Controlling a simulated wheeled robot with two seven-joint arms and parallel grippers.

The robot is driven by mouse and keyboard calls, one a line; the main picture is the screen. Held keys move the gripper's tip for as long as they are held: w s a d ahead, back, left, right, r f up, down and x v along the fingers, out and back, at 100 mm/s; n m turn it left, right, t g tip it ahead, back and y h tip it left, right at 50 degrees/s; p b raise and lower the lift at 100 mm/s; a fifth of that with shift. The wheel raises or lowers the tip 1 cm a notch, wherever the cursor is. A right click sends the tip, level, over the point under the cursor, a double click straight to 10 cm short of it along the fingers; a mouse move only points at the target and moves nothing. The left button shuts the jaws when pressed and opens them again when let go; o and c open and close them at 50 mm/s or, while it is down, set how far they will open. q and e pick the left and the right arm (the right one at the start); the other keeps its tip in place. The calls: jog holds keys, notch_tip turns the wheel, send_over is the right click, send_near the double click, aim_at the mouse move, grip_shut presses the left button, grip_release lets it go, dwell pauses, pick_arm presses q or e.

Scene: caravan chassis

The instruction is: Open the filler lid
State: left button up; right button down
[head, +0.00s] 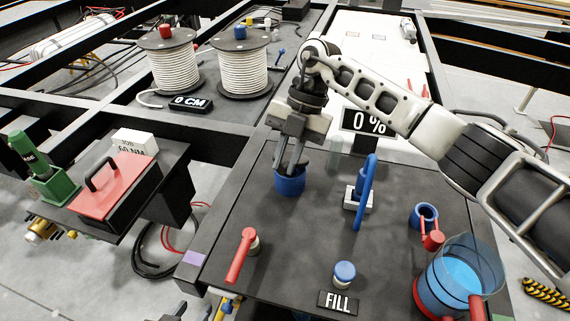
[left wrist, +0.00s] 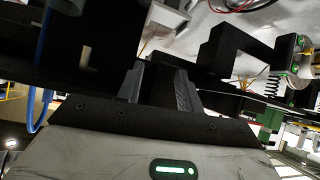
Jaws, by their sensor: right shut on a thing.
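A round blue cap (head: 289,184), which I take to be the filler lid, sits on the dark deck panel (head: 310,235) in the head view. My right gripper (head: 291,166) points down from above and is shut on the blue cap; its fingers hide part of the top. The cap looks level, and I cannot tell whether it has turned or lifted. My left gripper (left wrist: 158,88) shows in the left wrist view with its two dark fingers apart and nothing seen between them.
A blue wheel (head: 365,192) stands upright right of the cap. A red lever (head: 241,255), a blue knob (head: 344,273) by a FILL sign (head: 338,302), a blue pipe opening (head: 424,215) and a clear jug (head: 460,275) of blue liquid surround it. A display (head: 368,122) reads 0 %.

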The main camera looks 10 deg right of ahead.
jog(key=shift+w+d+r+g+y+b, duration=0.2)
jog(key=shift+w+r+g+y+b, duration=0.1)
jog(key=shift+w+r+g+b, duration=0.2)
jog(key=shift+w+d+r+g+y+b, duration=0.15)
jog(key=shift+w+r+g+y+b, duration=0.25)
jog(key=shift+g, duration=0.2)
jog(key=shift+r, duration=0.1)
jog(key=c, duration=1.4)
grip_release()
jog(key=shift+o, duration=0.2)
jog(key=shift+r, duration=0.25)
notch_tip(320, 180, up, 3)
jog(key=shift+f+b, duration=0.15)
jog(key=shift+b, duration=0.15)
jog(key=s+a+r+b, duration=0.1)
jog(key=s+r, duration=0.8)
jog(key=s, duration=0.5)
jog(key=shift+a+r, duration=0.35)
jog(key=shift+r, duration=0.05)
